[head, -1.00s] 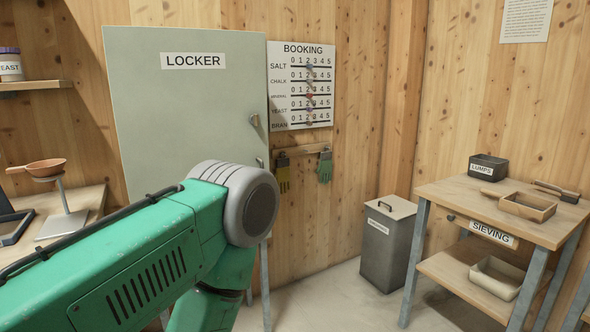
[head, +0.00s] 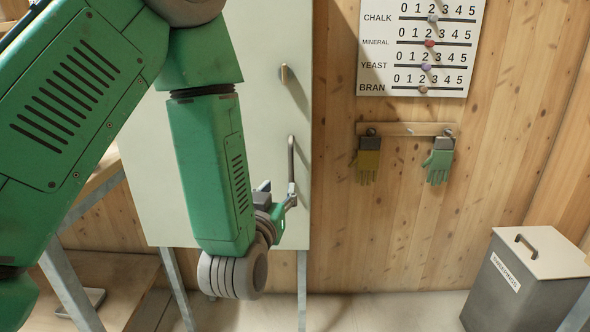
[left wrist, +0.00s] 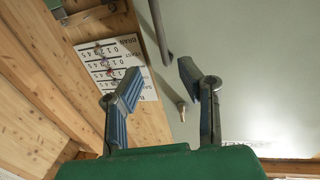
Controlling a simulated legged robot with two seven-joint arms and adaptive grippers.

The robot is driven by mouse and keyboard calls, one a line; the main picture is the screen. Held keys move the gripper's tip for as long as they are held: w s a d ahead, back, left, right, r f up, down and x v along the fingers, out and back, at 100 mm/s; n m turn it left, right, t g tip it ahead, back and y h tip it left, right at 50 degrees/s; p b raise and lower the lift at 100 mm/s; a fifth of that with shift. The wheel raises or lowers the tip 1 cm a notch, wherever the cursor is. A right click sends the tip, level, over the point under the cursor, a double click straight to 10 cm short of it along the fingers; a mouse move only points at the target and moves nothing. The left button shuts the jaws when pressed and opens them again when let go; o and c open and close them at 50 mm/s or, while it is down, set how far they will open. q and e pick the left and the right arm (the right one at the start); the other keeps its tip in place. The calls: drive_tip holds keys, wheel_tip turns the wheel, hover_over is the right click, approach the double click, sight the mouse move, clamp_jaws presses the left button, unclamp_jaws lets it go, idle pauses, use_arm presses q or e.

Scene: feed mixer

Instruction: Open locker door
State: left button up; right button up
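The pale grey-green locker door (head: 230,35) is closed. A long vertical handle (head: 291,160) sits near its right edge, with a small latch (head: 284,75) above it. My left gripper (head: 279,190) is in front of the door at the handle's lower end. In the left wrist view the left gripper (left wrist: 160,68) is open, its two fingers well apart. The handle (left wrist: 160,30) shows there as a bar beyond the gap between the fingertips, and the latch (left wrist: 181,110) shows lower. I cannot tell whether a finger touches the handle. My right gripper is not in view.
To the right, the booking board (head: 420,50) hangs on the wooden wall above a rack with two gloves (head: 438,160). A lidded grey bin (head: 525,285) stands at the lower right. The floor (head: 385,312) before the wall is clear.

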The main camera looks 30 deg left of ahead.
sight(290, 167)
use_arm(q)
drive_tip(key=b+x, duration=0.1)
drive_tip(key=x, duration=1)
drive_tip(key=shift+w+a+f, duration=0.15)
drive_tip(key=shift+a+f, duration=0.05)
drive_tip(key=shift+w+d+r, duration=0.15)
drive_tip(key=shift+w, duration=0.25)
drive_tip(key=shift+a, duration=0.45)
clamp_jaws()
drive_tip(key=shift+d, duration=0.15)
